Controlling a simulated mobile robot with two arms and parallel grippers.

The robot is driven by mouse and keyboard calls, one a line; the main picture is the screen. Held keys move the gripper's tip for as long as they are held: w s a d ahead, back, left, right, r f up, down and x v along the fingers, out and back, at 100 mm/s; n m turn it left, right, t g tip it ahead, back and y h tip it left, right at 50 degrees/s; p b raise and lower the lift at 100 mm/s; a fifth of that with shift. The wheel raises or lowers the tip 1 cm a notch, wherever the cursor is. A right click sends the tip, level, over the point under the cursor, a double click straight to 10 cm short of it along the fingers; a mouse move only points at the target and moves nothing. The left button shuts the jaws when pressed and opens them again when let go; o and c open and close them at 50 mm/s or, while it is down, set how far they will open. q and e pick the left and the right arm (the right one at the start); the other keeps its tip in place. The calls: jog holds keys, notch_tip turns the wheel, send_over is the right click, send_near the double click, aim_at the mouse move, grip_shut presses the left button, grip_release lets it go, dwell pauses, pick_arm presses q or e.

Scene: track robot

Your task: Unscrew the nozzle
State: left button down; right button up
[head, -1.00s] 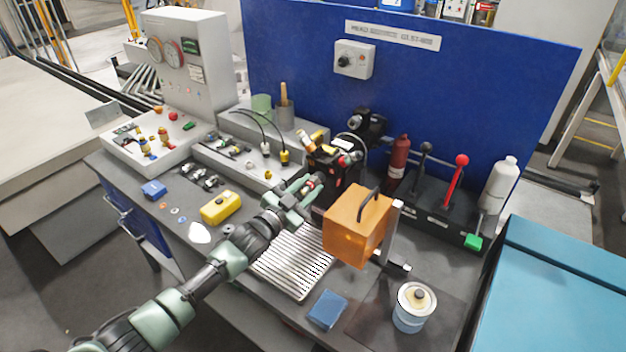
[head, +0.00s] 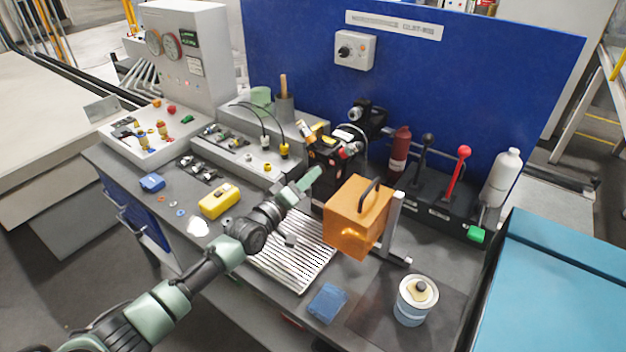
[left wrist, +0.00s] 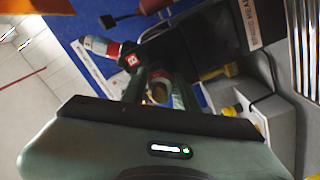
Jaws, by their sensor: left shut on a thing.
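My left gripper (head: 312,177) reaches in from the left to the front of a black device (head: 330,158) with red and yellow parts, before the blue panel. In the left wrist view the fingers (left wrist: 157,88) are shut on a small brass-coloured round part, which I take to be the nozzle (left wrist: 158,93). The fingers hide most of it, and I cannot tell whether it is still joined to the device. In the head view the nozzle is hidden behind the gripper. My right gripper is not in view.
An orange box with a black handle (head: 357,215) stands close right of my gripper. A ribbed metal tray (head: 292,262) lies below the arm. Levers (head: 459,175) stand at the right.

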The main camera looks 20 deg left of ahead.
pick_arm(q)
jog(key=shift+n, duration=0.7)
jog(key=shift+f+n+b, duration=0.15)
jog(key=shift+n+b, duration=0.35)
jog(key=shift+n, duration=1.6)
jog(key=c, duration=1.4)
grip_release()
jog(key=shift+n, duration=0.9)
jog(key=o, duration=0.4)
jog(key=shift+r, duration=0.2)
jog(key=shift+s+f, duration=0.1)
